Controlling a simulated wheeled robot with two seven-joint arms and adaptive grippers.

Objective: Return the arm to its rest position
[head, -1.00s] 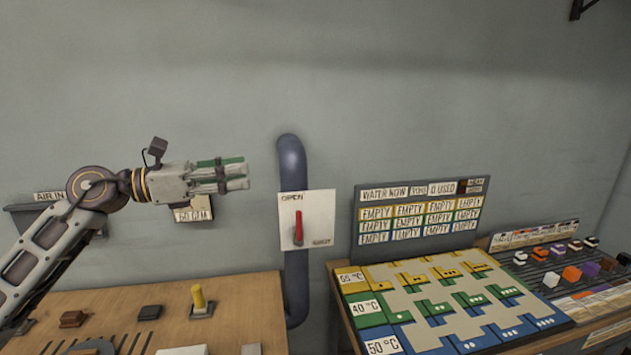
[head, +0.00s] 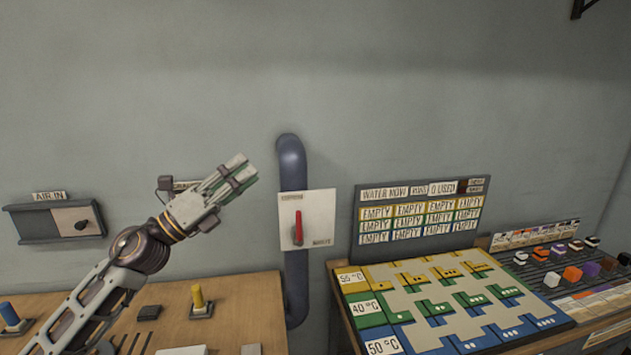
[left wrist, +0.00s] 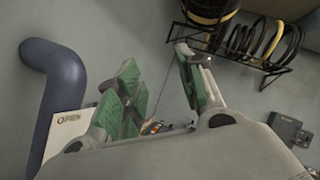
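My left gripper (head: 240,176) is raised in front of the grey wall in the head view, just left of the blue pipe. Its fingers point up and to the right. In the left wrist view its green-padded fingers (left wrist: 163,95) stand apart with nothing between them, so it is open and empty. My left arm (head: 105,295) comes up from the lower left over the wooden bench. My right gripper is not in view.
The blue pipe (head: 293,165) carries a white plate (head: 318,222) with a red lever (head: 298,228). An AIR IN box (head: 28,222) is on the wall at left. A yellow knob (head: 197,296) stands on the bench. A coloured board (head: 418,290) lies at right.

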